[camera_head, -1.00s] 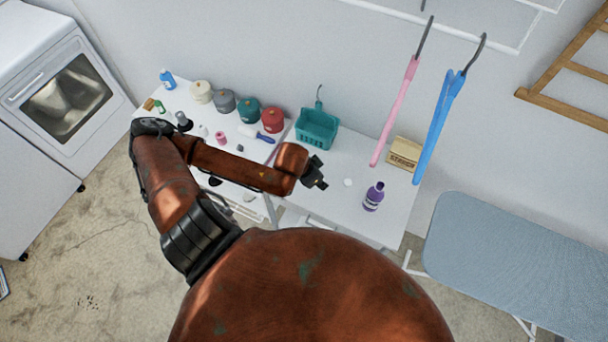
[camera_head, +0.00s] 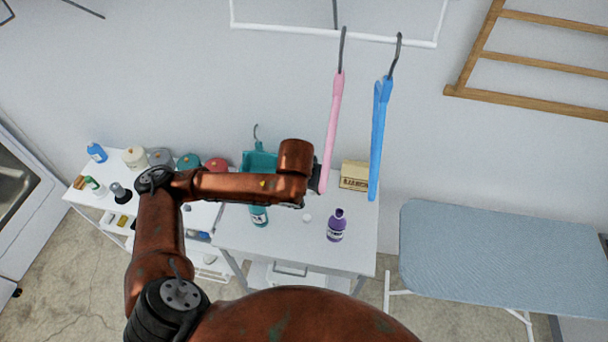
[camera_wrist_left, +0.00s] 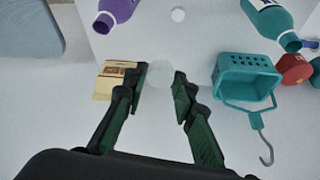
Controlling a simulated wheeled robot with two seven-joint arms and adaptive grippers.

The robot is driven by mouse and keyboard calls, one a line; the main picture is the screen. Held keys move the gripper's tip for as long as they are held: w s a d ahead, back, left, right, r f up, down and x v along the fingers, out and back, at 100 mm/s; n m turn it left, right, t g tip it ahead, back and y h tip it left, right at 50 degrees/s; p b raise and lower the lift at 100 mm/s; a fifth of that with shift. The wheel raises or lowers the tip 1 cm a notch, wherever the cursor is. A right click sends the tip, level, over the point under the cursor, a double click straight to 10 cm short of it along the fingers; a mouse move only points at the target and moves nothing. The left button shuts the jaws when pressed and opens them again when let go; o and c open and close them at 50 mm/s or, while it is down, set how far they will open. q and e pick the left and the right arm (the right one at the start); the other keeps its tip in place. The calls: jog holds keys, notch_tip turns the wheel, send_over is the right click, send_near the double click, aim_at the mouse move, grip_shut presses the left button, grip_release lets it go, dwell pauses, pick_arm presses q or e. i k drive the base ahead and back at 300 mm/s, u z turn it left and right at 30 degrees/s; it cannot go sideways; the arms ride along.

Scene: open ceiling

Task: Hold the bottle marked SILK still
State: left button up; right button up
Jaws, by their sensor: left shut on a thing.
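My left gripper (camera_head: 318,180) is above the back of the white table; its fingers show in the left wrist view (camera_wrist_left: 160,82). A purple bottle (camera_head: 336,228) stands upright on the table, in front of the gripper, and also shows in the left wrist view (camera_wrist_left: 118,10). A teal bottle (camera_head: 259,216) stands to its left, partly behind my forearm, and shows in the left wrist view (camera_wrist_left: 268,18). I cannot read which label says SILK. My right gripper is not in view.
A small white disc (camera_head: 307,218) lies between the bottles. A teal basket (camera_head: 258,160) and a tan box (camera_head: 354,176) are at the table's back. Pink (camera_head: 333,130) and blue (camera_head: 380,135) hangers hang near the gripper. An ironing board (camera_head: 500,260) stands right.

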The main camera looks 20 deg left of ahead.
aim_at(258, 215)
jog(key=z, duration=0.05)
jog(key=k, duration=0.5)
jog(key=u, duration=1.5)
jog(key=i, duration=0.15)
jog(key=z, duration=0.4)
